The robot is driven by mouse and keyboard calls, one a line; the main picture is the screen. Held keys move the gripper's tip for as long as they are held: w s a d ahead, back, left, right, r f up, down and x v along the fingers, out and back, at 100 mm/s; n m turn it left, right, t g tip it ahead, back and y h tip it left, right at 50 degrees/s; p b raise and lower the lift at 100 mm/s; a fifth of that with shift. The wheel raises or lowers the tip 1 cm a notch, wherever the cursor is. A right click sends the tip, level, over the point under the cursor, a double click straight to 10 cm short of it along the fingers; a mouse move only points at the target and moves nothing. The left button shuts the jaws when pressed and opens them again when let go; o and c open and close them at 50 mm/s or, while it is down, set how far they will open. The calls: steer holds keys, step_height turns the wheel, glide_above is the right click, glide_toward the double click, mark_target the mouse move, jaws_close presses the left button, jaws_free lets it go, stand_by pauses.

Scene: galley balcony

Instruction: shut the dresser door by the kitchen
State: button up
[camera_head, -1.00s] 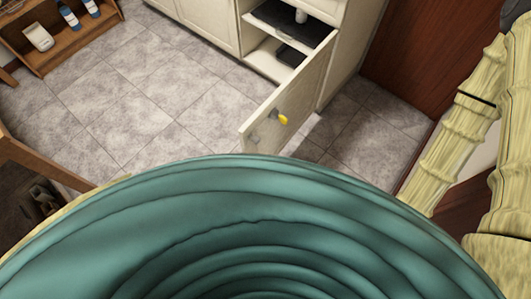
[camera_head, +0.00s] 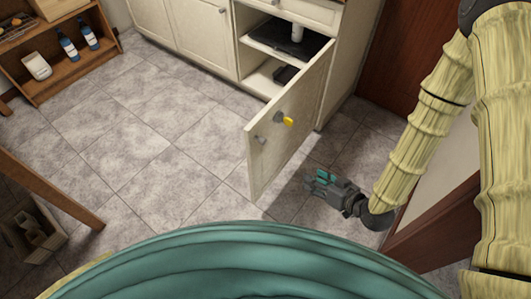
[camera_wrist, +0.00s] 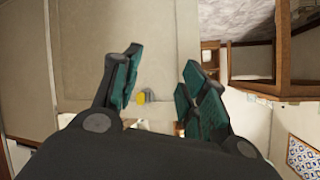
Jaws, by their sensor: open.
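The cream dresser door (camera_head: 290,120) stands wide open, swung out from the cabinet (camera_head: 335,70) at the upper right of the head view.
Grey tiled floor (camera_head: 140,150) is clear left of the door. A wooden shelf (camera_head: 75,75) with bottles stands at the upper left, and a wooden frame (camera_head: 50,185) at the lower left. A dark red-brown panel (camera_head: 400,60) stands right of the cabinet.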

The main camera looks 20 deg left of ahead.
mark_target(265, 142)
steer(key=w+a+r+n+y+b, duration=0.1)
steer(key=a+r+y, duration=0.1)
steer(key=a, duration=0.4)
steer(key=w+a+r+n+g+y+b, duration=0.1)
steer(key=w+a+r+n+y+b, duration=0.1)
steer(key=a, duration=0.4)
steer(key=w+a+r+n+y+b, duration=0.1)
steer(key=w+a+r+y, duration=0.1)
steer(key=a, duration=0.4)
steer(key=shift+a+r+n+y, duration=0.1)
steer(key=shift+r+n+y, duration=0.15)
steer(key=shift+y, duration=0.25)
jaws_close()
